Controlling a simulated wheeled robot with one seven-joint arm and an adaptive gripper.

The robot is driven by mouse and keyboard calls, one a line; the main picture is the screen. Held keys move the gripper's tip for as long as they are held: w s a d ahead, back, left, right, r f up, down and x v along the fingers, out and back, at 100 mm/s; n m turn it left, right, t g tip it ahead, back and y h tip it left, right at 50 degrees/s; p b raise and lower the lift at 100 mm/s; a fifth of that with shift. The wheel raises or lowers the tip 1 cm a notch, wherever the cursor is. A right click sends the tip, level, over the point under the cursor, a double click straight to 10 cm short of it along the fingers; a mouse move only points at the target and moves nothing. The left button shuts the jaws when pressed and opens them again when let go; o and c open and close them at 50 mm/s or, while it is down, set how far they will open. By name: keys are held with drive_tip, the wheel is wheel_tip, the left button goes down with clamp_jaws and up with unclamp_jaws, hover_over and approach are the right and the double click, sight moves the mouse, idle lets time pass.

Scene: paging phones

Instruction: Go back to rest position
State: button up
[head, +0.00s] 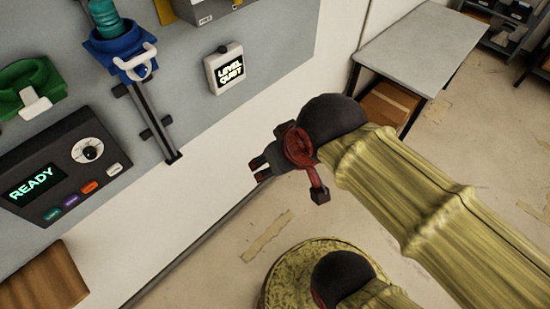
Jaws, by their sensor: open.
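My gripper (258,168) is in the middle of the head view, at the end of my arm, which reaches in from the right in a yellowish sleeve. Its dark fingers with red parts point left toward the wall panel. They are apart and hold nothing.
A black console (60,165) reading "READY" is on the grey panel at left. A blue holder (125,55) with a teal item and a green holder (32,88) are above it. A grey table (420,45) with a cardboard box (390,105) underneath stands upper right. Floor is open at right.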

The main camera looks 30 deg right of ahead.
wheel_tip(320, 180, down, 16)
drive_tip(key=b, duration=1.6)
drive_tip(key=shift+w, duration=0.1)
drive_tip(key=shift+a, duration=0.1)
drive_tip(key=shift+c, duration=1)
